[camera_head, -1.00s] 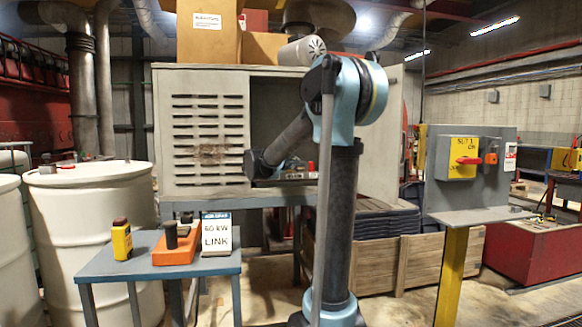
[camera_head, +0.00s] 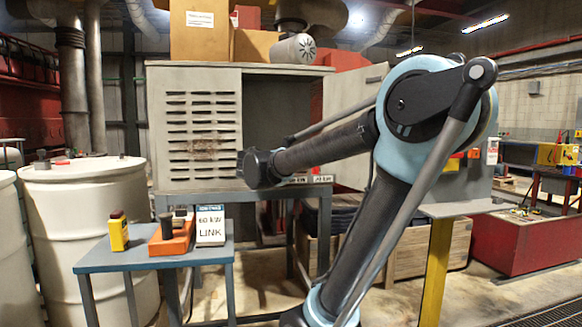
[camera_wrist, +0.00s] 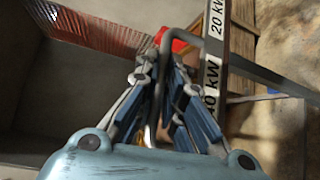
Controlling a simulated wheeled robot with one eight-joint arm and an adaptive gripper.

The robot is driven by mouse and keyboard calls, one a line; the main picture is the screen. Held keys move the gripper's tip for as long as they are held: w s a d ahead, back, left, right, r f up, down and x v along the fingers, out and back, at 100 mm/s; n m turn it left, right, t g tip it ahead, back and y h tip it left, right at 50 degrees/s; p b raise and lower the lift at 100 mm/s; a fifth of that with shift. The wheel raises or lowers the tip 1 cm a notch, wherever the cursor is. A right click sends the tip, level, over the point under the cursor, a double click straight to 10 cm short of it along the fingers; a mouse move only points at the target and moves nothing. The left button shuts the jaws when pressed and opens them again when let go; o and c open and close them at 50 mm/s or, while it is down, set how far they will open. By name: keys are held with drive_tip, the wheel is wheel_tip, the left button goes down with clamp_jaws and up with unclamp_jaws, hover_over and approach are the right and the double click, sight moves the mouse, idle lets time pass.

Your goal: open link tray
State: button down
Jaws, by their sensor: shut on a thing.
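The link tray's front strip (camera_wrist: 213,60), with "20 kW" and "40 kW" labels, runs down the right of centre in the wrist view. Its labelled edge also shows at the bottom of the cabinet opening in the head view (camera_head: 299,180). A grey bent bar (camera_wrist: 172,55), seemingly the tray's handle, passes between the blue fingers of my gripper (camera_wrist: 165,82). My gripper is shut on this bar. A red part (camera_wrist: 176,41) lies beyond the fingertips. In the head view the fingers are hidden by my arm. How far out the tray stands cannot be told.
The grey louvred cabinet (camera_head: 197,130) stands on a blue frame. A small blue table (camera_head: 150,255) at the left front holds a "60 kW LINK" piece (camera_head: 210,226), an orange block (camera_head: 172,238) and a yellow item (camera_head: 119,232).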

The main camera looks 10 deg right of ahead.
drive_tip(key=shift+s+f, duration=0.15)
drive_tip(key=shift+s, duration=0.7)
drive_tip(key=c, duration=1.7)
unclamp_jaws()
drive_tip(key=shift+v, duration=5.9)
drive_tip(key=shift+w, duration=0.1)
